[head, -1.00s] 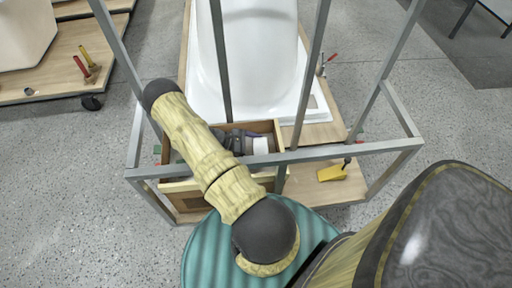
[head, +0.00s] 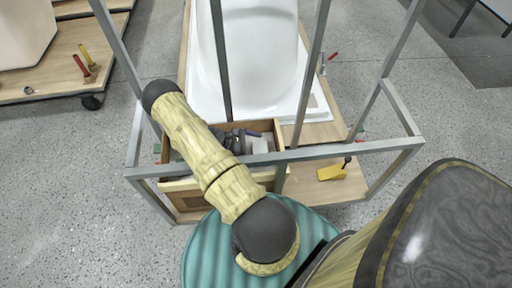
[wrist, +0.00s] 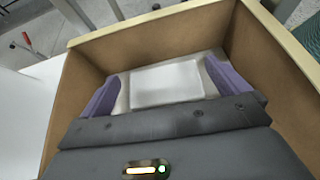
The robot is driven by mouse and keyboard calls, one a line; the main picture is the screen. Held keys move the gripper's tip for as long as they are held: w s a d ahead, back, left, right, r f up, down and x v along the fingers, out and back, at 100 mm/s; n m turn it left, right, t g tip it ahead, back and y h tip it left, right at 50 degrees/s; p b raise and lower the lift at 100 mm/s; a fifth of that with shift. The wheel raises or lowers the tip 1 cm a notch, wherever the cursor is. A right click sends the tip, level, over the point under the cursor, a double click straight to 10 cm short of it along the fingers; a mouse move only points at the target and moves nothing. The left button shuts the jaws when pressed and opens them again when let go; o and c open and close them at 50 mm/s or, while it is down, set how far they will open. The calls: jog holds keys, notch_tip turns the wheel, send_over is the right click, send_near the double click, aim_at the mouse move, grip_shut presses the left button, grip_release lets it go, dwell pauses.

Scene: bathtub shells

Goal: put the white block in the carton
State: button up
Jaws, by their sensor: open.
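The carton (wrist: 110,48) is an open, brown-walled box. In the head view the carton (head: 278,135) stands inside the metal frame, partly hidden by my arm. The white block (wrist: 167,82) is inside the carton's walls, with a pale grey margin around it. The white block also shows in the head view (head: 260,146) near the carton's right side. My gripper (wrist: 165,78) is open inside the carton, its two purple fingers on either side of the block. I cannot tell whether the fingers touch the block.
Grey metal bars (head: 310,75) stand around and in front of the carton. A white bathtub shell (head: 262,50) lies behind it on a wooden board. A yellow tool (head: 332,172) lies to the right. A teal round surface (head: 205,250) is close in front.

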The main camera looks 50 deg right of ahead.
jog(key=shift+w+a+r, duration=0.15)
jog(key=shift+w+r, duration=0.05)
jog(key=shift+r, duration=0.35)
jog(key=v, duration=1.1)
jog(key=shift+a+p, duration=0.2)
jog(key=shift+p, duration=0.25)
jog(key=shift+w, duration=0.15)
